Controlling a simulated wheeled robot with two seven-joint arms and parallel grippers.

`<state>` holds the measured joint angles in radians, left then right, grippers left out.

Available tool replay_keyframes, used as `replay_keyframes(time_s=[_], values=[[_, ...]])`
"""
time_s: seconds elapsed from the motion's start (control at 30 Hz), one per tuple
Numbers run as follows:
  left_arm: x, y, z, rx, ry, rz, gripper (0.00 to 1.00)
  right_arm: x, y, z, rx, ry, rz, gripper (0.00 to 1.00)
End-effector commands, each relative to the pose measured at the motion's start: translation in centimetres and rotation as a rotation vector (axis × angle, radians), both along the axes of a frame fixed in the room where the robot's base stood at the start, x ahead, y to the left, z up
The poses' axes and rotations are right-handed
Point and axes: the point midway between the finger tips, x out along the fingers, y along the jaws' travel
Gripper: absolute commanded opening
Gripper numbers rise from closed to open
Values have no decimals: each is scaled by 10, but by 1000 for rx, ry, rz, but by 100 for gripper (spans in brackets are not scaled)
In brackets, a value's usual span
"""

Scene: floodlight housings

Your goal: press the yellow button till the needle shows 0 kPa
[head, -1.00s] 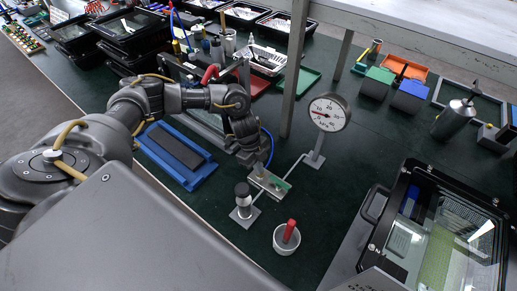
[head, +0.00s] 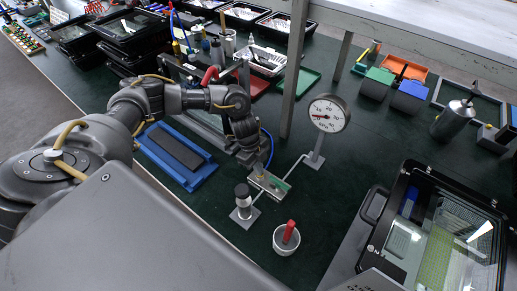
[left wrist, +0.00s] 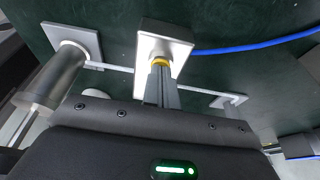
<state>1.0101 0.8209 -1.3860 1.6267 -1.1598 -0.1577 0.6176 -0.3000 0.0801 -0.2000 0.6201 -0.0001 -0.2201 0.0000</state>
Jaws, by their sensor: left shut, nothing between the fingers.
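The gauge (head: 328,113) has a round white dial on a post behind the valve block. Its red needle points left, toward the low end of the scale; the exact figure is too small to read. The yellow button (left wrist: 160,62) sits on a pale metal block (left wrist: 178,48), partly hidden by my fingers. The block also shows in the head view (head: 272,186). My left gripper (head: 257,168) is shut and empty, its tips right over the button. I cannot tell whether they touch it. My right gripper is not in view.
A dark cylinder with a light base (head: 243,200) stands beside the block. A white cup with a red-handled item (head: 287,238) is in front. A blue hose (left wrist: 250,46) leads off the block. A floodlight housing (head: 440,230) lies at right; a blue tray (head: 195,178) at left.

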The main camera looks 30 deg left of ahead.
Motion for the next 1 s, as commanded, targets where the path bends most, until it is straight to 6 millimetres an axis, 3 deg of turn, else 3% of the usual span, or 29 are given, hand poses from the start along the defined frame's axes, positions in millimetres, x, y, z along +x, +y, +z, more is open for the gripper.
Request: replay_keyframes(time_s=[0.03,0.27,0.33,0.5,0.7,1.0], values=[[-8,-1,3,2,18,-9,0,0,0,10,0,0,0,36],[-5,-3,48,-1,3,-5,0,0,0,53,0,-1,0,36],[-2,3,53,-1,-5,-6,0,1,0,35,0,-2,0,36],[-1,14,90,0,-7,-5,0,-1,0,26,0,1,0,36],[0,22,121,-1,-7,-4,0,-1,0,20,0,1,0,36],[0,26,135,0,-4,-4,0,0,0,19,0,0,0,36]])
